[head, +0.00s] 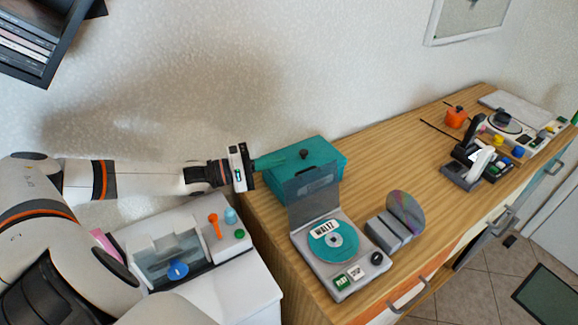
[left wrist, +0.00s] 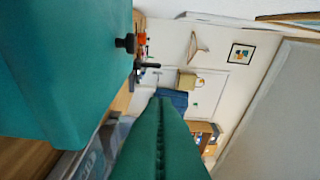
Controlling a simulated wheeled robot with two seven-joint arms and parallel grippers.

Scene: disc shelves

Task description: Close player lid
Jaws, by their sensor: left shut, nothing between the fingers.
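The disc player (head: 348,284) is a grey box on the wooden table, with a teal disc (head: 334,240) labelled "WALTZ" lying in it. Its dark see-through lid (head: 313,194) stands raised at the back edge. My left gripper (head: 280,159) is shut and empty, its teal fingers pointing right, behind the raised lid and by the teal box. The shut fingers also show in the left wrist view (left wrist: 160,115). Whether they touch the box or lid is unclear. My right gripper does not show.
A teal box (head: 325,155) with a black knob stands behind the player and fills the left of the wrist view (left wrist: 65,70). A rack with a shiny disc (head: 405,212) stands right of the player. Several devices stand farther right. Bare table lies between.

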